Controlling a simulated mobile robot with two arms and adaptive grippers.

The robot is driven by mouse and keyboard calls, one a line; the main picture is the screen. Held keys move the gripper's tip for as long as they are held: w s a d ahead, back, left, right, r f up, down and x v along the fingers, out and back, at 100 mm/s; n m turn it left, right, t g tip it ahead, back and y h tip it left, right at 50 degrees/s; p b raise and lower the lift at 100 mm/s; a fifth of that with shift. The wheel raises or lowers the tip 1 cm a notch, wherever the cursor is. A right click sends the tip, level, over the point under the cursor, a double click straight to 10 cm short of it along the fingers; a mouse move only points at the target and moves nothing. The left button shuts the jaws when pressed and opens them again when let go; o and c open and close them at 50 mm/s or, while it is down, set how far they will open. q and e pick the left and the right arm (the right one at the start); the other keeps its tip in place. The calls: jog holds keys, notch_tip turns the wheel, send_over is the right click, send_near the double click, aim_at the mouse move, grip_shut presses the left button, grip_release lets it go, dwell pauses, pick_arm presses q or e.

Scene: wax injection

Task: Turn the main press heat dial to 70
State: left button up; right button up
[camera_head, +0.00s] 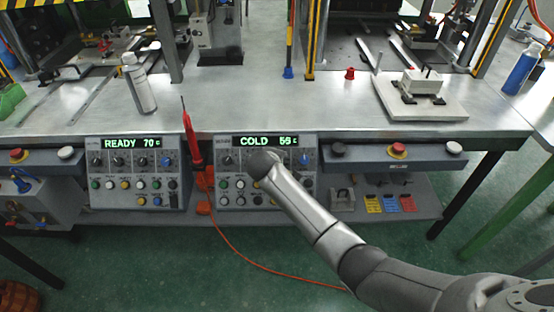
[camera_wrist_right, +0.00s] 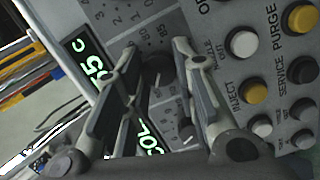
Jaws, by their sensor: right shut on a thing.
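The right control panel (camera_head: 224,170) has a green display (camera_head: 266,141) reading COLD and a number in the mid-fifties, blurred in the head view. In the right wrist view the display (camera_wrist_right: 90,60) shows what looks like 55 C, partly covered by a finger. My right gripper (camera_wrist_right: 156,62) is at this panel, its fingers on either side of a dark round dial (camera_wrist_right: 158,70) and shut on it. In the head view my wrist covers the dial. My left gripper is not in view.
A second panel (camera_head: 133,185) at left reads READY 70 C. A red pointed tool (camera_head: 191,140) stands between the panels. Several buttons sit close to the gripper, including a yellow one (camera_wrist_right: 255,92). A bottle (camera_head: 138,84) and a white block (camera_head: 422,84) stand on the bench.

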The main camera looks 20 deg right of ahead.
jog(key=m+p, duration=0.1)
jog(key=m, duration=0.2)
jog(key=shift+r+p, duration=0.1)
jog(key=shift+p, duration=0.2)
jog(key=m+y+p, duration=0.1)
jog(key=m, duration=0.3)
jog(key=shift+d+m+g+p, duration=0.1)
jog(key=shift+m+g+p, duration=0.2)
jog(key=shift+m+g, duration=0.1)
jog(key=m+y+p, duration=0.1)
jog(key=m, duration=0.3)
jog(key=shift+d, duration=0.1)
jog(key=shift+m+y+p, duration=0.3)
jog(key=shift+m+p, duration=0.25)
jog(key=shift+m, duration=1.25)
jog(key=shift+d, duration=0.1)
jog(key=o, duration=1)
jog(key=shift+o, duration=0.2)
